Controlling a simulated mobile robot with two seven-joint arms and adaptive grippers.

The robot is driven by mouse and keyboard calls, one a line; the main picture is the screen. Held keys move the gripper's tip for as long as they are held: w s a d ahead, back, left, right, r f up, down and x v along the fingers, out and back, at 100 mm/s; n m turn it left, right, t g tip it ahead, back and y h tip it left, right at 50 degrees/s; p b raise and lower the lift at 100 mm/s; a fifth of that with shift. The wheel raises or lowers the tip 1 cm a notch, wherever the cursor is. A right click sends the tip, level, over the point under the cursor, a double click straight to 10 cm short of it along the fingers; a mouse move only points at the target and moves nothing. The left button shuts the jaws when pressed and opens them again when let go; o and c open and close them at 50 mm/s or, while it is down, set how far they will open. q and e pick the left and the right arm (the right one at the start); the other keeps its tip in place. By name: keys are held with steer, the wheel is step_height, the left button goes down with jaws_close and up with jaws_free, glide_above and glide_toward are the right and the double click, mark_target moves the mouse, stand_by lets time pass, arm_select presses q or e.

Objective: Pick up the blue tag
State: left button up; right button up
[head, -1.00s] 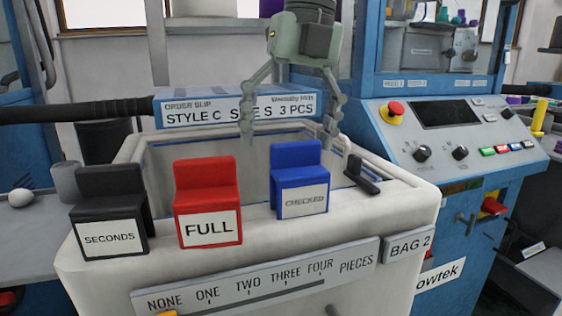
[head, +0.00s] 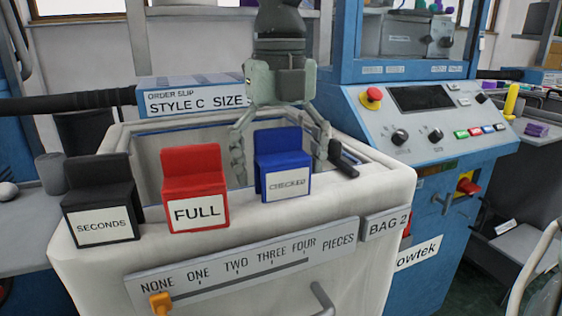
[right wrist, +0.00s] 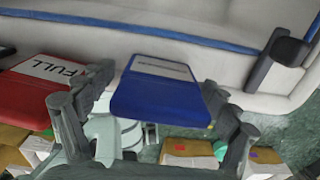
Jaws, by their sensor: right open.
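The blue tag (head: 284,152), with a white label reading CHECKED, sits on the front rim of the white bin (head: 85,262). My right gripper (head: 281,165) is open, with one finger on each side of the blue tag and behind it in the head view. In the right wrist view the blue tag (right wrist: 160,88) lies between the two spread fingers of the right gripper (right wrist: 150,125); I cannot tell whether they touch it. My left gripper is not in view.
A red FULL tag (head: 193,178) stands left of the blue tag, and a black SECONDS tag (head: 98,190) further left. A dark clip (head: 343,158) is on the rim to the right. A blue machine with a control panel (head: 425,130) stands at the right.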

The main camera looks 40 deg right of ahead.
steer(key=c, duration=1.2)
steer(key=shift+r, duration=0.1)
